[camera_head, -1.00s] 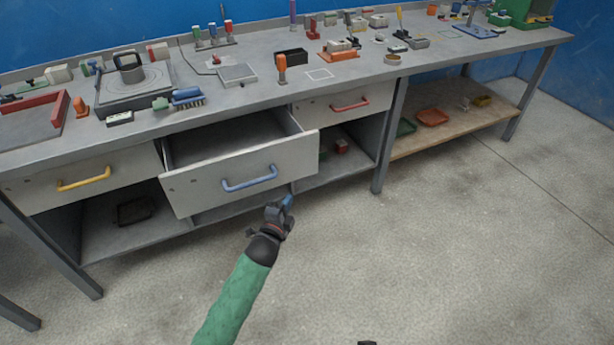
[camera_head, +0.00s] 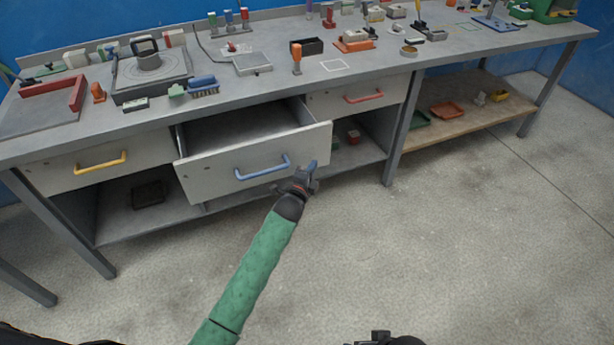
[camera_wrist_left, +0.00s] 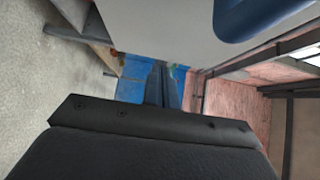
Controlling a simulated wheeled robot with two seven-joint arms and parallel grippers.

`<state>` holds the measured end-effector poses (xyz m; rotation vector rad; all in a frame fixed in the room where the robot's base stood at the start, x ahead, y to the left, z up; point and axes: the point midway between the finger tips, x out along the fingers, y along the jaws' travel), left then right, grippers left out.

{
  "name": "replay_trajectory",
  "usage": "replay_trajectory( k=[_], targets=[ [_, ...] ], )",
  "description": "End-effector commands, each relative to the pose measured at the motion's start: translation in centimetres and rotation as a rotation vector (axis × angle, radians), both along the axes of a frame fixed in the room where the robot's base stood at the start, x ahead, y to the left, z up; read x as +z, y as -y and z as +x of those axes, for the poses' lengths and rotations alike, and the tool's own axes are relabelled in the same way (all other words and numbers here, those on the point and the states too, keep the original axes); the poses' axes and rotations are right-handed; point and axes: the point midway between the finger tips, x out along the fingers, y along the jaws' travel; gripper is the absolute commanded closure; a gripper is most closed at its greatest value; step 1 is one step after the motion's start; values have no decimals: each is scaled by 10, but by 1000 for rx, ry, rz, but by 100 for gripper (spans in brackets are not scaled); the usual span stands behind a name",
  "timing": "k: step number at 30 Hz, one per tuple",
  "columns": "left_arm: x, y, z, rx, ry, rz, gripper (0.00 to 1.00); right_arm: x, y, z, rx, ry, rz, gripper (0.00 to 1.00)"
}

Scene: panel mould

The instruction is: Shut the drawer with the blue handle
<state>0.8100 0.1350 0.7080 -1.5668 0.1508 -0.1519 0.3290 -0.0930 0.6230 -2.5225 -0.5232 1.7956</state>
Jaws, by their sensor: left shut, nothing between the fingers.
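The drawer (camera_head: 215,174) with the blue handle (camera_head: 262,168) stands pulled out from under the bench, and its empty inside shows. My left gripper (camera_head: 311,168) is shut and empty, close to the right end of that drawer's front. Whether it touches the front cannot be told. In the left wrist view, my left gripper's fingers (camera_wrist_left: 163,85) are together, with the pale drawer front (camera_wrist_left: 165,30) and part of the blue handle (camera_wrist_left: 255,15) close above them. A dark piece at the bottom edge of the head view may be my right gripper; its fingers do not show.
The drawers with the yellow handle (camera_head: 101,162) and the red handle (camera_head: 364,97) sit flush on either side. The workbench top (camera_head: 290,90) holds several tools and blocks. A lower shelf (camera_head: 165,215) lies below the drawers. The concrete floor (camera_head: 450,240) in front is clear.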

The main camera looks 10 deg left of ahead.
Motion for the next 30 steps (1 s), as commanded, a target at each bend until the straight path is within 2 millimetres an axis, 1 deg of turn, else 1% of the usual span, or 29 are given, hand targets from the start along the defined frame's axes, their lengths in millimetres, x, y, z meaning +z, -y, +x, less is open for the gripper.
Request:
replay_trajectory(
  k=[1,7,13,24,28,30],
  targets=[
    [2,-8,7,2,0,3,100,5,2,-1,-1,-7,-6,22],
    [1,-19,23,2,-1,3,100,10,10,-5,-5,-27,-23,22],
    [0,-22,28,1,-1,2,100,11,16,-5,-13,-34,-33,22],
    [-1,-23,29,1,-1,2,100,12,12,-4,-11,-30,-27,22],
    [-1,-28,37,1,0,3,100,10,10,-2,-9,-24,-22,22],
    [-1,-33,44,2,0,4,100,9,8,-1,-8,-20,-19,22]
  ],
)
